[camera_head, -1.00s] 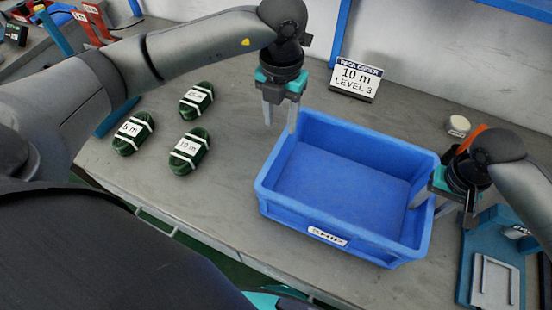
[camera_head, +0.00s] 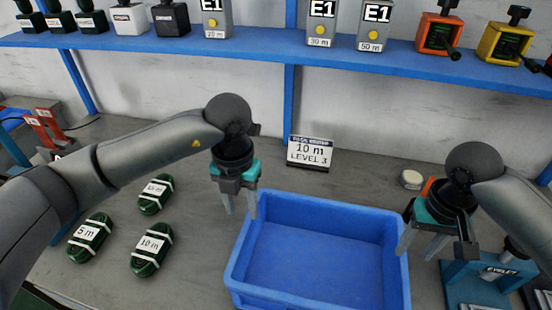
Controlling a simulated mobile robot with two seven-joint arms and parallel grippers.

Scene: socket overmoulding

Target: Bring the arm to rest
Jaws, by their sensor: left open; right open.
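My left gripper (camera_head: 240,208) is open and empty, fingers pointing down, just left of the back left corner of the blue bin (camera_head: 325,203). My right gripper (camera_head: 418,243) is open and empty at the bin's right rim; I cannot tell whether it touches the rim. The bin is empty as far as it shows, and its front is cut off by the picture's lower edge. Both arms reach in over the grey table from the sides.
Green cable bundles labelled 5 m (camera_head: 90,237) and 10 m (camera_head: 152,249), and a third bundle (camera_head: 155,194), lie left of the bin. An order sign (camera_head: 310,152) reads 10 m, level 3. A blue shelf (camera_head: 270,47) holds several boxes. A teal fixture (camera_head: 470,285) stands right.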

